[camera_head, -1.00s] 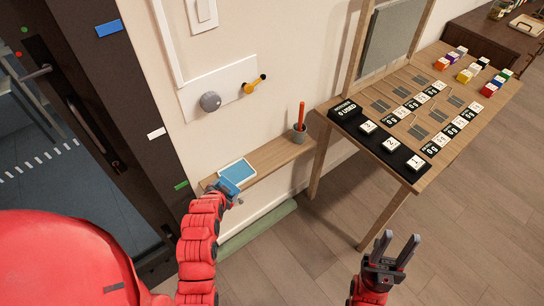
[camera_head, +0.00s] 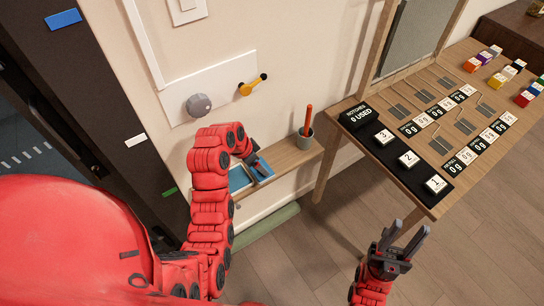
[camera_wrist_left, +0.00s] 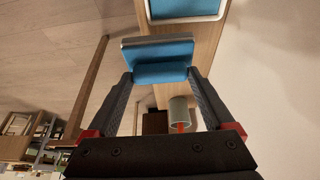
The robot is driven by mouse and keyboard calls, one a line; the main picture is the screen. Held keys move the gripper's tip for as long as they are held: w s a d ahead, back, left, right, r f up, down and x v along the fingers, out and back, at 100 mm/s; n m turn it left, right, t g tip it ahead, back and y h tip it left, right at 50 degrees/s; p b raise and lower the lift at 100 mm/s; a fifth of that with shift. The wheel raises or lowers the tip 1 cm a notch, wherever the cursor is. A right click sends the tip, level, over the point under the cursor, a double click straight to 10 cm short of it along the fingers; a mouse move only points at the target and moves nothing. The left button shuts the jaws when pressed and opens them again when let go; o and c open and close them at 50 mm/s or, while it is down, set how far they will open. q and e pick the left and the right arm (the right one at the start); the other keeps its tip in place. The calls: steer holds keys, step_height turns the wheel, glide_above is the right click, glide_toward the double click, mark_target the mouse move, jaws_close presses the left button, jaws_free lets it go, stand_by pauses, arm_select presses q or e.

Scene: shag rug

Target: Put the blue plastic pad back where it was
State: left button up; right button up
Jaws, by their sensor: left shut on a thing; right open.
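The blue plastic pad (camera_head: 263,168), with a grey strip along one face, is held in my left gripper (camera_head: 256,160) over the wall shelf (camera_head: 285,158). In the left wrist view the pad (camera_wrist_left: 160,58) sits between both fingertips (camera_wrist_left: 160,76). A white-rimmed tray with a blue inside (camera_head: 238,179) lies on the shelf just left of the pad, partly hidden by my arm. Its edge also shows at the top of the left wrist view (camera_wrist_left: 188,17). I cannot tell whether the pad touches the shelf. My right gripper (camera_head: 402,236) is open and empty, in front of the wooden table.
A grey cup (camera_head: 304,139) with a red stick stands at the shelf's right end. A grey knob (camera_head: 198,105) and a yellow handle (camera_head: 252,86) stick out of the wall above. The wooden table (camera_head: 440,200) with numbered blocks is on the right. Bare shelf lies between pad and cup.

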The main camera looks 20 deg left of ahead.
arm_select(q)
steer(key=w+p, duration=0.1)
steer(key=w, duration=0.1)
steer(key=w+d+p, duration=0.1)
steer(key=w, duration=0.2)
steer(key=w+f+p, duration=0.1)
steer(key=w, duration=0.2)
steer(key=shift+w+d, duration=0.1)
steer(key=shift+d, duration=0.3)
steer(key=shift+f, duration=0.2)
step_height(320, 180, down, 2)
steer(key=shift+f+p, duration=0.1)
steer(key=shift+p, duration=0.55)
steer(key=shift+f, duration=0.4)
steer(key=o, duration=0.9)
